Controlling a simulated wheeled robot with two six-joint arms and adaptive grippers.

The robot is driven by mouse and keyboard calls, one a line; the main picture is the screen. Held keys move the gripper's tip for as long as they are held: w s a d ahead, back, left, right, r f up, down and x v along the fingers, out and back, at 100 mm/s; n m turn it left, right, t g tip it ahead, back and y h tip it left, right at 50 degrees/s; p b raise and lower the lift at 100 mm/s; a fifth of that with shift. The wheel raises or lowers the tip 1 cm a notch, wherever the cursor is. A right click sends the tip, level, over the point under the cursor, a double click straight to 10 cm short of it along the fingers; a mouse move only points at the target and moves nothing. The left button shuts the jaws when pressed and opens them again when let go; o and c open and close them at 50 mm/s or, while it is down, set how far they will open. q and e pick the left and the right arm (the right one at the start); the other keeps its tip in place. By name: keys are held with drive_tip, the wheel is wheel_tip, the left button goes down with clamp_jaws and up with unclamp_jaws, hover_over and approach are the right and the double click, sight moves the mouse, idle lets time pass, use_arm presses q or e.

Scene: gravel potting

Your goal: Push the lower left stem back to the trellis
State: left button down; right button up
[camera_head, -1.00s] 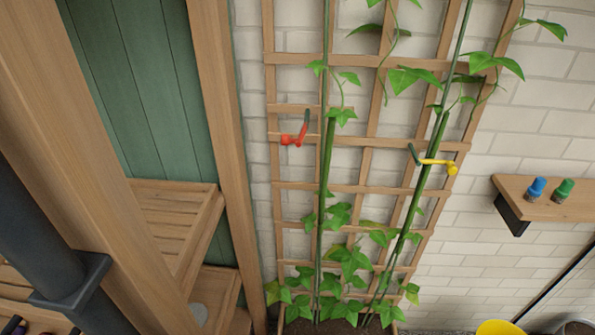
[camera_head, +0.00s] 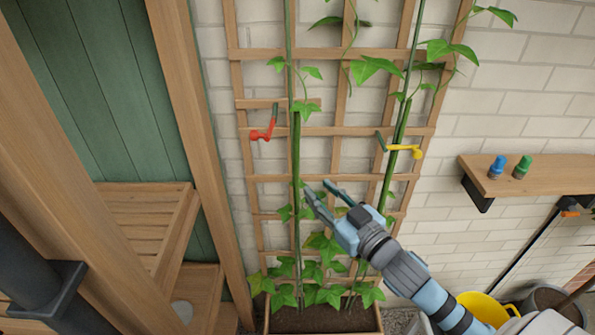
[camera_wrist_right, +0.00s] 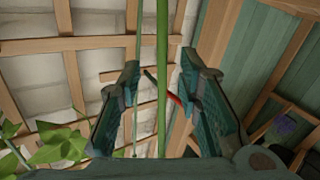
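The left stem (camera_head: 296,150) is a thick green stalk rising in front of the wooden trellis (camera_head: 340,131), with ivy leaves low down. A red-handled clip (camera_head: 263,132) sits on the trellis just left of it. My right gripper (camera_head: 318,188) is open, with its fingertips just right of the lower left stem. In the right wrist view the green stem (camera_wrist_right: 162,75) runs between the two open fingers (camera_wrist_right: 160,75), apart from both; contact cannot be told. The red clip shows behind it (camera_wrist_right: 175,99). My left gripper is not in view.
A right stem (camera_head: 396,130) with a yellow-handled clip (camera_head: 405,150) stands nearby, partly behind my right arm. A planter (camera_head: 325,320) lies below. A wooden post (camera_head: 196,130) and shelf (camera_head: 150,225) are at left; a wall shelf (camera_head: 530,175) is at right.

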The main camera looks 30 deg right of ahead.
sight(298, 172)
drive_tip(key=w, duration=0.3)
drive_tip(key=w+a, duration=0.1)
drive_tip(key=w, duration=0.2)
drive_tip(key=w+b, duration=0.1)
drive_tip(key=w, duration=0.3)
drive_tip(key=shift+a+f, duration=0.1)
drive_tip(key=shift+a, duration=0.2)
drive_tip(key=shift+s, duration=0.1)
clamp_jaws()
